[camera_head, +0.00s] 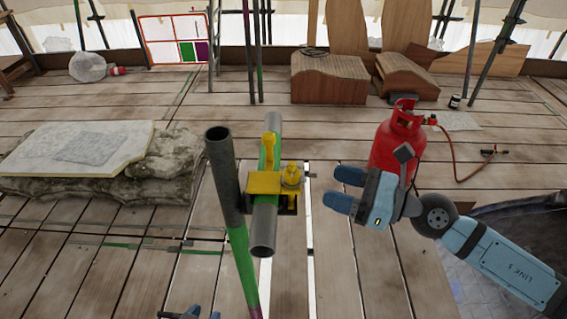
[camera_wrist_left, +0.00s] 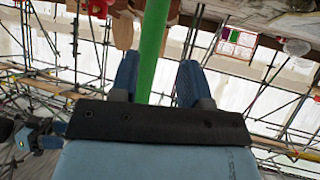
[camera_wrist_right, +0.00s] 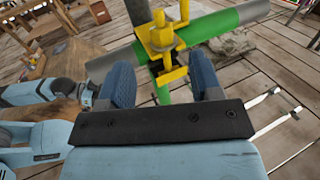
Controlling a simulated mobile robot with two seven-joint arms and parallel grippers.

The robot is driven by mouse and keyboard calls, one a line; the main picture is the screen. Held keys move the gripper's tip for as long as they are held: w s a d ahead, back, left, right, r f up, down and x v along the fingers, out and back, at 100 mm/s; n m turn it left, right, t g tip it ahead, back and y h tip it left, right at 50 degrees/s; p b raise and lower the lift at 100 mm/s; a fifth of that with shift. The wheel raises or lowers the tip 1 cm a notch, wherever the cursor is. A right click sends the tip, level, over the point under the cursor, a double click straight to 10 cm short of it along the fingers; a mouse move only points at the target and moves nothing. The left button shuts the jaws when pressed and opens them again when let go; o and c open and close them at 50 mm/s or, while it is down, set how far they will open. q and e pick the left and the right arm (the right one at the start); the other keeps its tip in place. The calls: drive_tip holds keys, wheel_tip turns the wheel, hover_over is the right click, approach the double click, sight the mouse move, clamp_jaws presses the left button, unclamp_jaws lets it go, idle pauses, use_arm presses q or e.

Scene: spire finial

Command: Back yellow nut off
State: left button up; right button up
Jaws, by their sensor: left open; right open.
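A yellow coupler (camera_head: 262,184) joins an upright grey and green pole (camera_head: 238,252) to a crossing grey and green tube (camera_head: 264,228). The yellow nut (camera_head: 291,175) stands at the coupler's right side. The nut also shows in the right wrist view (camera_wrist_right: 161,38), ahead of the fingers. My right gripper (camera_head: 343,189) is open and apart from the nut, to its right, with fingers pointing at it. My left gripper (camera_wrist_left: 158,75) is open, with the green pole (camera_wrist_left: 153,45) seen between its fingers; I cannot tell if they touch. In the head view only its fingertips show at the bottom edge.
A red gas cylinder (camera_head: 396,142) with a hose stands just behind my right gripper. A board on a wrapped bundle (camera_head: 85,150) lies at the left. Wooden blocks (camera_head: 329,78) stand at the back. The plank floor around the pole is mostly clear.

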sight(289, 169)
drive_tip(key=p+x, duration=0.2)
drive_tip(key=x, duration=0.8)
drive_tip(key=shift+w+r, duration=0.1)
drive_tip(key=shift+r, duration=0.05)
drive_tip(key=shift+w+a, duration=0.25)
drive_tip(key=shift+a, duration=0.35)
use_arm(q)
drive_tip(key=shift+w+a+r, duration=0.1)
drive_tip(key=shift+a+r, duration=0.05)
drive_tip(key=shift+r, duration=0.2)
